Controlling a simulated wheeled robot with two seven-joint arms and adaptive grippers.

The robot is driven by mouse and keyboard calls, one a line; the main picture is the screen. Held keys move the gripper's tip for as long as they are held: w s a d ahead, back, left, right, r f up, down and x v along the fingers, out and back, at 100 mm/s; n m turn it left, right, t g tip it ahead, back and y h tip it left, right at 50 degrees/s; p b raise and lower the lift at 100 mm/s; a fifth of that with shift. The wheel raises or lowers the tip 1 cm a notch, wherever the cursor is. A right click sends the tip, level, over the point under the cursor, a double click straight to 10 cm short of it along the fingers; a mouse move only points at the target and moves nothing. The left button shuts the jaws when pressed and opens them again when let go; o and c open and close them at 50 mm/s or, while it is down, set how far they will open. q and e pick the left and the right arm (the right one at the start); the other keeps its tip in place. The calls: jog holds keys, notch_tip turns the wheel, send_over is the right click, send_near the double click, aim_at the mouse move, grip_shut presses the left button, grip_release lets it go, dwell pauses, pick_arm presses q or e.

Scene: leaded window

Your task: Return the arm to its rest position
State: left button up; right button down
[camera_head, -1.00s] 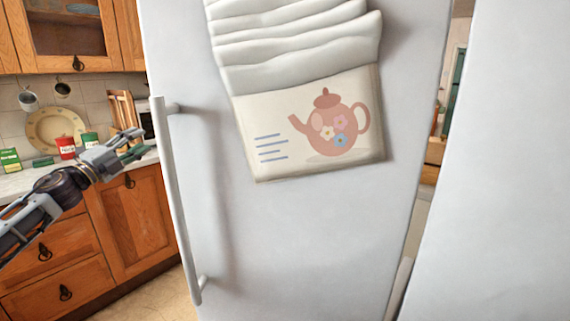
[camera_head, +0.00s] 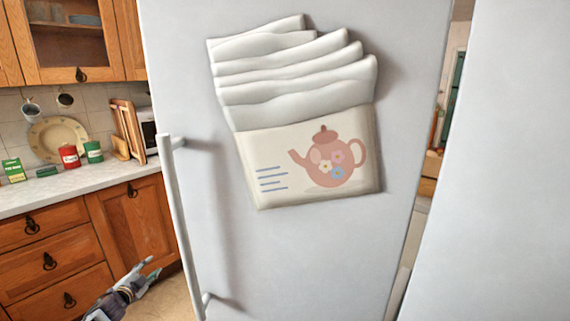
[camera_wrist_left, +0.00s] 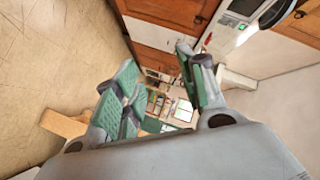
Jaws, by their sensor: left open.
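My left gripper (camera_head: 139,273) is low at the left in the head view, in front of the lower cabinets and left of the fridge handle. Its jaws are open and empty. In the left wrist view its two green-padded fingers (camera_wrist_left: 163,92) stand apart with nothing between them. Most of the left arm is below the frame. My right gripper is not in view.
A white fridge door (camera_head: 300,250) with a long vertical handle (camera_head: 179,230) fills the middle. A cloth holder with a teapot picture (camera_head: 315,165) hangs on it. Wooden cabinets (camera_head: 135,225) and a counter (camera_head: 70,188) with tins stand left. Floor (camera_head: 165,300) shows below.

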pick_arm(q)
jog(key=s+d+f+n+g+y+p, duration=0.1)
jog(key=s+d+f+n+g+p, duration=0.2)
jog(key=s+f, duration=1.15)
jog(key=s+d+f+n+g+y+p, duration=0.1)
jog(key=s+d+f+n+g, duration=0.25)
jog(key=s+f, duration=1.15)
jog(key=s+d+f+g+p, duration=0.1)
jog(key=s+d+f, duration=0.3)
jog(key=s, duration=0.7)
jog(key=s+d+f+n+g+h+p, duration=0.1)
jog(key=s+d+f+g, duration=0.3)
jog(key=s, duration=0.8)
jog(key=s+d+f+n+g+p, duration=0.1)
jog(key=s+d+f+g, duration=0.1)
jog(key=s+d+f, duration=0.3)
jog(key=s+f, duration=0.3)
jog(key=s, duration=0.3)
jog(key=shift+s, duration=0.3)
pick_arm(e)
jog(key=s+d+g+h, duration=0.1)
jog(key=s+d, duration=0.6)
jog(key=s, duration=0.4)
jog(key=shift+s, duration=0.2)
pick_arm(q)
jog(key=shift+w+f+g, duration=0.1)
jog(key=shift+w+g, duration=0.05)
jog(key=shift+g, duration=0.1)
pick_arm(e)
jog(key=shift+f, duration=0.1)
